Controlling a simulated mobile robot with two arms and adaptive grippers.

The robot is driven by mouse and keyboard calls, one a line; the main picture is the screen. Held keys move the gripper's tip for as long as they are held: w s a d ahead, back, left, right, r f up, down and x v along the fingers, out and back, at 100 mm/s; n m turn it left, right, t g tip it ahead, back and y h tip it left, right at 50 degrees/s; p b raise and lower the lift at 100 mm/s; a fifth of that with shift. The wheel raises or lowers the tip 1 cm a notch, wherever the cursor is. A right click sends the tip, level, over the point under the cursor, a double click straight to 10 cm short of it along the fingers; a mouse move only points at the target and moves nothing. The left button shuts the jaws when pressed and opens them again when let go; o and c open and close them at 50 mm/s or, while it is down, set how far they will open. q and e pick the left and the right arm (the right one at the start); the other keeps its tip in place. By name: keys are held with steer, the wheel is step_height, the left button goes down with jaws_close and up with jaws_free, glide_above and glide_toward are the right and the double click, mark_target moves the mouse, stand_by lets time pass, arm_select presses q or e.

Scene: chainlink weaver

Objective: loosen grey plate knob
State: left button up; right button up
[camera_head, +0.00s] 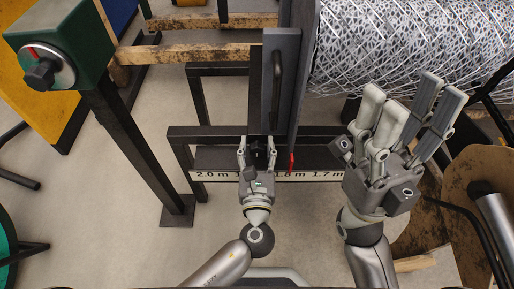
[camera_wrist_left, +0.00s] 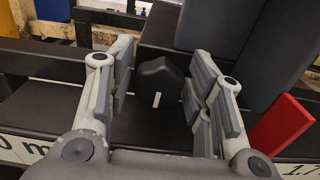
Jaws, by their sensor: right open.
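The black knob (camera_head: 258,148) sits at the lower end of the grey plate (camera_head: 281,50), above the scale bar. In the left wrist view the knob (camera_wrist_left: 160,88) is a dark, rounded lobe with a short white mark on its face. My left gripper (camera_head: 257,143) has its fingers on either side of the knob; the wrist view shows gaps between the pads and the knob. It is open around it. My right gripper (camera_head: 408,100) is open and empty, raised to the right in front of the wire mesh roll.
A scale bar (camera_head: 221,176) with metre marks runs below the plate, with a red pointer (camera_head: 291,163) just right of my left gripper. A wire mesh roll (camera_head: 410,45) fills the upper right. A green box with a dial (camera_head: 48,66) stands on a post at upper left.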

arm_select(q)
steer(key=c, duration=0.7)
steer(key=shift+n, duration=0.7)
steer(key=o, duration=1.1)
steer(key=shift+c, duration=0.2)
steer(key=s, duration=1.2)
